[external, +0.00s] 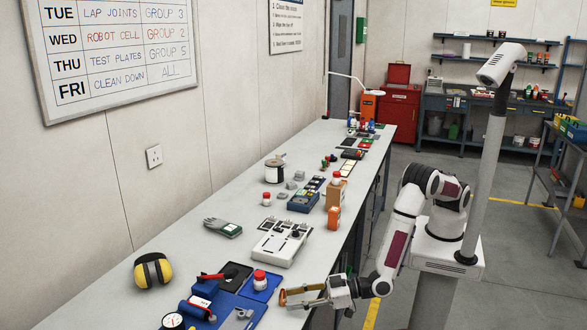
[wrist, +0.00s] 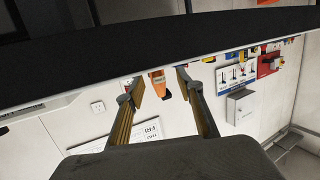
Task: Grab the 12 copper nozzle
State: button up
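I cannot pick out a copper nozzle marked 12 in either view; the small parts on the bench are too small to tell. My gripper (external: 303,296) is low at the bench's front edge, at the bottom centre of the external view. In the wrist view its two brown-padded fingers (wrist: 159,84) stand apart with nothing between the pads. An orange object shows beyond the gap, away from the fingers. A pale grey block with dark round parts (external: 281,243) lies on the bench beyond my gripper.
The long bench (external: 185,255) holds a red-capped jar on a blue tray (external: 264,288), yellow earmuffs (external: 152,270), a glove (external: 222,227), a blue case (external: 302,202), an orange box (external: 333,217) and a pot (external: 274,169). Bare bench top lies between the earmuffs and the glove.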

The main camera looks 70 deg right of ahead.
aim_at(283, 299)
jog(key=shift+w+a+f, duration=0.1)
jog(key=shift+w+a, duration=0.05)
jog(key=shift+w, duration=0.9)
jog(key=shift+x, duration=0.95)
jog(key=shift+c, duration=0.4)
grip_shut()
